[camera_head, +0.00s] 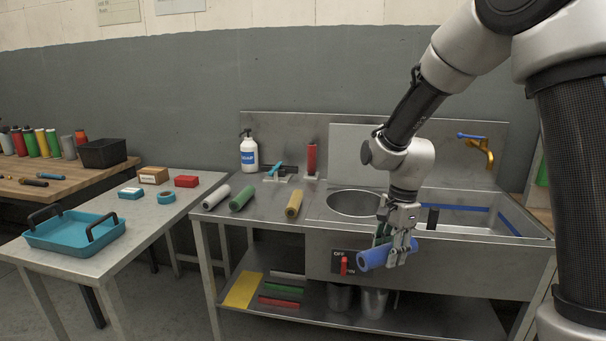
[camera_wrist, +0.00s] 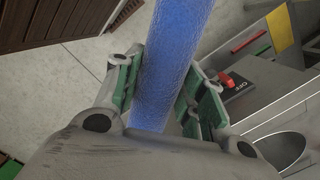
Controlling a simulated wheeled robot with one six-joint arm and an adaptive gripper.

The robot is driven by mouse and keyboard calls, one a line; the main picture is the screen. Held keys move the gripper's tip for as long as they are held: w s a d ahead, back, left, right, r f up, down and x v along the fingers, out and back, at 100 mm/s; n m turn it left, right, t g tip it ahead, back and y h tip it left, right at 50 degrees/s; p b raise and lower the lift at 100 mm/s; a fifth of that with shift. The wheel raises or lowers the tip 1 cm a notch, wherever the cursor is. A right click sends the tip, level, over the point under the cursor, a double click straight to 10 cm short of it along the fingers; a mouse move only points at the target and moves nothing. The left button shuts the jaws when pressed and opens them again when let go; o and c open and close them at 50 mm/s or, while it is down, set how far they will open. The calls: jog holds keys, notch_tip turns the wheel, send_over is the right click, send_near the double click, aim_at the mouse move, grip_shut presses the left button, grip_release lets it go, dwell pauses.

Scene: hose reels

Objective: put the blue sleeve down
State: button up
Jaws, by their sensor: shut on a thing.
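The far end of the sleeve leaves the top of the wrist view. White, green and yellow sleeves (camera_head: 243,198) lie apart on the left of the bench top (camera_head: 262,212).
The bench has a round basin (camera_head: 353,203), a sink and a brass tap (camera_head: 482,150). A red switch (camera_head: 344,265) sits on the front panel. A soap bottle (camera_head: 249,152) and a red upright cylinder (camera_head: 311,158) stand behind. A side table holds a blue tray (camera_head: 75,243).

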jog(key=shift+w+n, duration=0.4)
jog(key=shift+n, duration=0.7)
jog(key=w+d+f+n+h, duration=0.1)
jog(key=w+d+f+n, duration=0.4)
jog(key=d+f+n, duration=0.3)
notch_tip(320, 180, down, 3)
jog(key=n, duration=0.2)
jog(key=shift+w+d+r+n+g, duration=0.2)
jog(key=shift+w+d+n+g, duration=0.1)
jog(key=shift+n+g, duration=0.1)
